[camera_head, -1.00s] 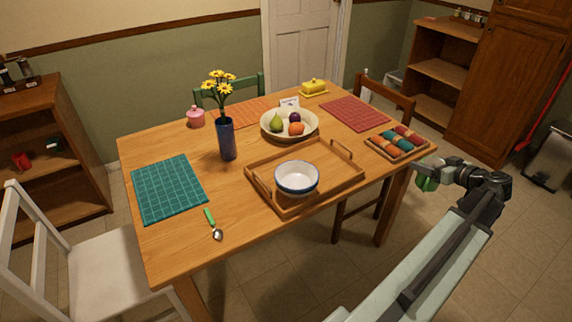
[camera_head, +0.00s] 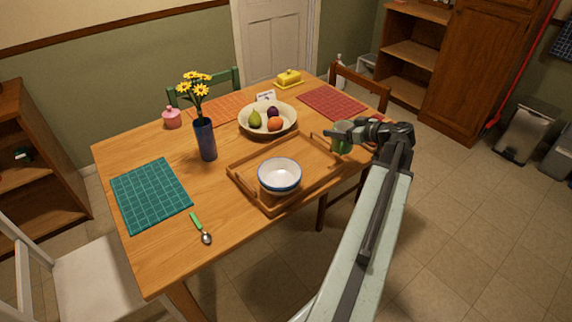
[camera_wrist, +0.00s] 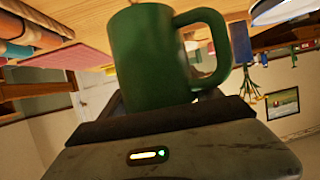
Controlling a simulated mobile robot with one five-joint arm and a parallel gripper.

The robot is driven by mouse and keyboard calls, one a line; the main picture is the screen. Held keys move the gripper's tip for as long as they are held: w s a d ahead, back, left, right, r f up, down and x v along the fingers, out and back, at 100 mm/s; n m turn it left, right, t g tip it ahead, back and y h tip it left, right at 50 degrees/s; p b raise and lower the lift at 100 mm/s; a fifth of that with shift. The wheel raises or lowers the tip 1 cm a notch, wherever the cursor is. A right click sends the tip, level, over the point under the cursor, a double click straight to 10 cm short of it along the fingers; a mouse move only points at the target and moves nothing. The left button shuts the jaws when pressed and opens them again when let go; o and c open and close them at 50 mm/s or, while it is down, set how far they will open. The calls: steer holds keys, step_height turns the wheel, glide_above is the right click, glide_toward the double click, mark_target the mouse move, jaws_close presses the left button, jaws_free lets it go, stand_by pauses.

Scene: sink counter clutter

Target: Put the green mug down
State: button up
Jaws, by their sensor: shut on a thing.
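The green mug (camera_head: 341,144) is held in my gripper (camera_head: 352,133) near the right end of the table. In the wrist view the mug (camera_wrist: 150,55) fills the middle, its handle to the right, and my gripper (camera_wrist: 160,108) is shut on it. In the head view the mug overlaps the right end of the wooden tray; whether it touches anything below is hard to tell. The wooden table (camera_head: 125,245) has bare wood at its left front.
The wooden tray (camera_head: 316,153) holds a white bowl (camera_head: 279,176) with a blue rim. A fruit bowl (camera_head: 246,128), a blue vase (camera_head: 206,142) with yellow flowers, a red placemat (camera_head: 331,103), a teal placemat (camera_head: 150,194) and a spoon (camera_head: 205,237) lie around it.

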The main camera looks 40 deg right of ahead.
steer(key=w+a+r+n+y+p, duration=0.1)
steer(key=w+a+r+y, duration=0.1)
steer(key=w+a, duration=0.6)
steer(key=shift+a+n, duration=0.25)
steer(key=shift+n, duration=0.05)
step_height(320, 180, down, 10)
steer(key=b, duration=1)
steer(key=shift+f, duration=0.15)
steer(key=shift+r, duration=0.2)
steer(key=shift+f, duration=0.15)
steer(key=o, duration=1.7)
